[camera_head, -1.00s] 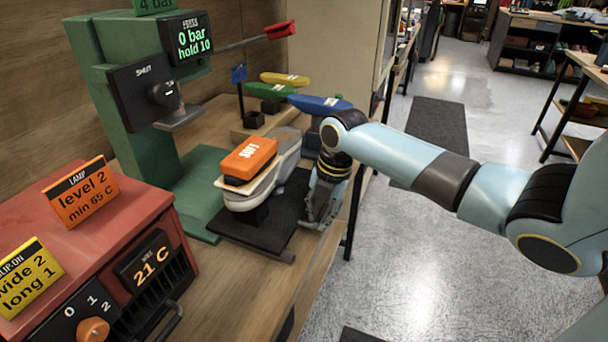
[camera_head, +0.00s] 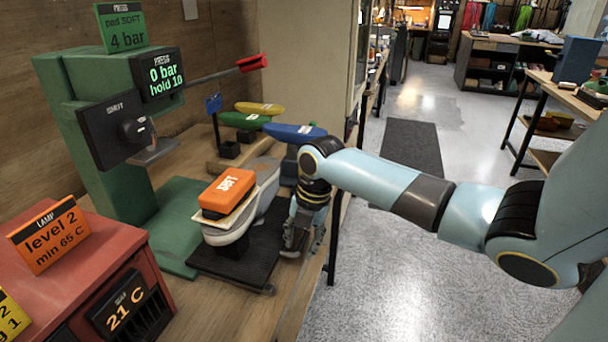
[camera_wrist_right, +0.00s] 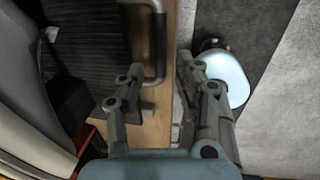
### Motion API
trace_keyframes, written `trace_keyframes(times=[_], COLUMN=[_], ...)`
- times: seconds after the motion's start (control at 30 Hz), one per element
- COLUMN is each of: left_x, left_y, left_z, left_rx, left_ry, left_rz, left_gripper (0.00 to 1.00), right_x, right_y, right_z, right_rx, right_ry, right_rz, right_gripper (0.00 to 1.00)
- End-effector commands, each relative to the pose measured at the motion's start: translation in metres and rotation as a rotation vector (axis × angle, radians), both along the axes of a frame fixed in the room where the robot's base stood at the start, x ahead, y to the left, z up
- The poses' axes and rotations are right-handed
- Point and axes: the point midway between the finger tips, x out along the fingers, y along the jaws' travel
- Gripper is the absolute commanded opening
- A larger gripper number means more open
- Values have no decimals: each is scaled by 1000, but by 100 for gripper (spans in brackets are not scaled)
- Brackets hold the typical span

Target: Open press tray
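The press tray (camera_head: 222,264) is a flat black plate at the foot of the green press, with a sneaker (camera_head: 262,198) on it. An orange block marked SOFT (camera_head: 228,190) rests on the sneaker. The ribbed dark tray also shows at the upper left of the right wrist view (camera_wrist_right: 88,42). Its dark bar handle (camera_wrist_right: 160,45) is ahead of my right gripper (camera_wrist_right: 160,75). The fingers are apart on either side of the handle's near end, and I see no grip on it. In the head view, my right gripper (camera_head: 297,240) points down at the tray's right side. My left gripper is out of view.
The green press (camera_head: 110,165) with its red-tipped lever (camera_head: 252,63) stands behind the tray. A red lamp box (camera_head: 105,255) is at the lower left. Yellow, green and blue pads (camera_head: 295,132) are behind the sneaker. Open floor (camera_head: 390,270) lies right of the bench edge.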

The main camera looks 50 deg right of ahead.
Motion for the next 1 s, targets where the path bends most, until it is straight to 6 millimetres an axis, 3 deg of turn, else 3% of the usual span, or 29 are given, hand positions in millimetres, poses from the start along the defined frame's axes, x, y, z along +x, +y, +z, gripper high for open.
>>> trace_keyframes(times=[0.5, 0.7, 1.0], left_x=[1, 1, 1], left_y=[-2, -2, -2], left_z=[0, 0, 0], left_rx=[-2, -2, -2], left_ry=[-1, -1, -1], left_rz=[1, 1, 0], left_gripper=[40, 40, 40], right_x=[-16, -19, -19], right_y=[-9, -9, -9], right_z=[99, 112, 113], right_rx=[-5, -2, -1], right_ry=[-2, -1, 0], right_rz=[1, 1, 0], right_gripper=[34, 34, 34])
